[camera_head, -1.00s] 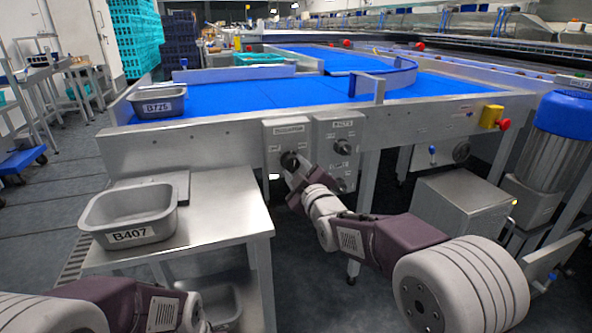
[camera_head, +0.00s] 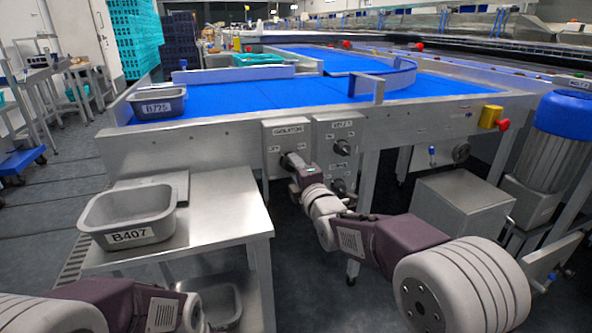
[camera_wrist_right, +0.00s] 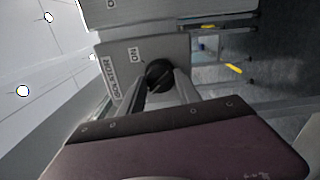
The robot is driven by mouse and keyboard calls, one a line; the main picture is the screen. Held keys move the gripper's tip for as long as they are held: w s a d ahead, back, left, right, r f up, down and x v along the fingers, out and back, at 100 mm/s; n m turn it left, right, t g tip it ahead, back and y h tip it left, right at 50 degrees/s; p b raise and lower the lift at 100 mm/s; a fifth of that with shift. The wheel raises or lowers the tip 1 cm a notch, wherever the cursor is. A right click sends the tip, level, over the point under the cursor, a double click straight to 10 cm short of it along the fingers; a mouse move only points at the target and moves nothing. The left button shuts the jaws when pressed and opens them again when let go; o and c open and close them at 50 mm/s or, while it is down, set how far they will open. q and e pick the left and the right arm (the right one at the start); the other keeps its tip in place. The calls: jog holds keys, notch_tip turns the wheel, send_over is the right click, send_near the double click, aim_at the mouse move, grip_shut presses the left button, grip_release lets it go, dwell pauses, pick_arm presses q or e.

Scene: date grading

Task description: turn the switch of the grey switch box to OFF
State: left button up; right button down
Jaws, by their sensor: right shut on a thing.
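The grey switch box (camera_head: 273,137), labelled ISOLATOR, is mounted on the front of the conveyor frame. It also shows in the right wrist view (camera_wrist_right: 176,48), turned sideways, with an ON label beside its round black switch knob (camera_wrist_right: 158,74). My right gripper (camera_head: 291,163) is at this knob and shut on it; in the right wrist view its fingers (camera_wrist_right: 161,86) lie on either side of the knob. The gripper hides much of the knob in the head view. An OFF mark cannot be made out in the right wrist view. My left gripper is out of sight; only its arm shows at the bottom left.
A second grey box (camera_head: 325,133) with black knobs is close on the right. A grey tub B407 (camera_head: 127,236) stands on a steel table (camera_head: 222,215) at the left. Another tub (camera_head: 157,106) sits by the blue belt (camera_head: 250,95). A yellow-and-red stop button (camera_head: 490,117) is farther right.

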jog(key=shift+n, duration=0.6)
jog(key=c, duration=0.9)
grip_release()
jog(key=shift+o, duration=0.2)
jog(key=p+v, duration=0.2)
jog(key=v, duration=0.7)
jog(key=shift+p, duration=0.4)
